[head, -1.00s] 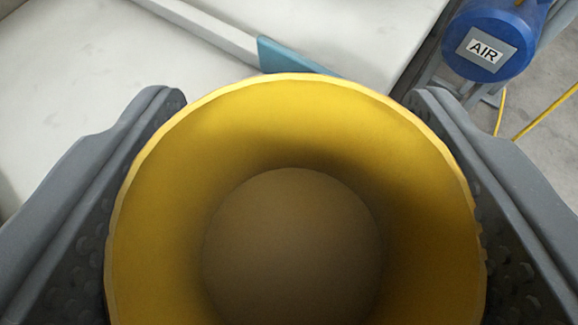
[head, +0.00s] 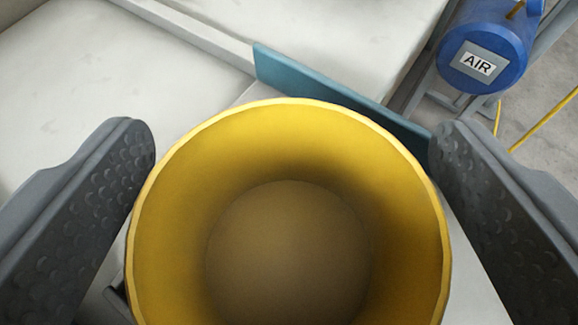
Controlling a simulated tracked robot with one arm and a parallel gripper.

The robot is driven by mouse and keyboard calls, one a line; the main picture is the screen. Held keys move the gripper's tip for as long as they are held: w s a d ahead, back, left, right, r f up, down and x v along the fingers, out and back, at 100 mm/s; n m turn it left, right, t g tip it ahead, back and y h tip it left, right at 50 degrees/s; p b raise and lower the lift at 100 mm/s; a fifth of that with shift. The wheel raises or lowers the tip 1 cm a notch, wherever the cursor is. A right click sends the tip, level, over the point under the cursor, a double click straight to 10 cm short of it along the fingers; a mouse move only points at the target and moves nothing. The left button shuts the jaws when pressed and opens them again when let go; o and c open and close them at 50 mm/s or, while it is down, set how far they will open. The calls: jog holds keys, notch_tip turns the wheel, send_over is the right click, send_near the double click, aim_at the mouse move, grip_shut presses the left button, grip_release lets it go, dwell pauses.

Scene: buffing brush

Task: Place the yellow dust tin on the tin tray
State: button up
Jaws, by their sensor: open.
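The yellow dust tin (head: 290,140) stands with its open top toward the camera, between the two fingers of my gripper (head: 290,185). I look down into it and see a brownish floor inside. The gripper is open. A gap shows between the left finger and the tin at the upper part; the right finger is close to the tin's rim, and I cannot tell if it touches. A teal upright strip (head: 330,84) lies just behind the tin and may be an edge of the tin tray; the tin hides the rest.
A pale worktop (head: 100,80) with a raised ledge (head: 185,32) extends at the left and back. A blue cylinder labelled AIR (head: 482,50) is at the upper right on a grey frame, with a yellow hose (head: 545,123) above the concrete floor.

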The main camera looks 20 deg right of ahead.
jog(key=p+v, duration=0.2)
jog(key=v, duration=0.9)
jog(key=shift+r, duration=0.1)
jog(key=w+a+r+n+t+y, duration=0.15)
jog(key=a+r, duration=0.25)
jog(key=r, duration=1.1)
jog(key=w+a+r+n+t+y, duration=0.1)
jog(key=w+a+r+y, duration=0.15)
jog(key=r, duration=1.25)
jog(key=s+a+r, duration=0.3)
jog(key=s+r, duration=0.2)
jog(key=r, duration=0.3)
jog(key=s+a+r, duration=0.3)
jog(key=s+r, duration=0.3)
jog(key=r, duration=0.3)
jog(key=s+a+r, duration=0.4)
jog(key=s+r, duration=0.2)
jog(key=r, duration=0.3)
jog(key=shift+r+n+t, duration=0.2)
jog(key=shift+n+t, duration=0.15)
jog(key=shift+n, duration=0.1)
jog(key=shift+s+a, duration=0.1)
jog(key=shift+s, duration=0.05)
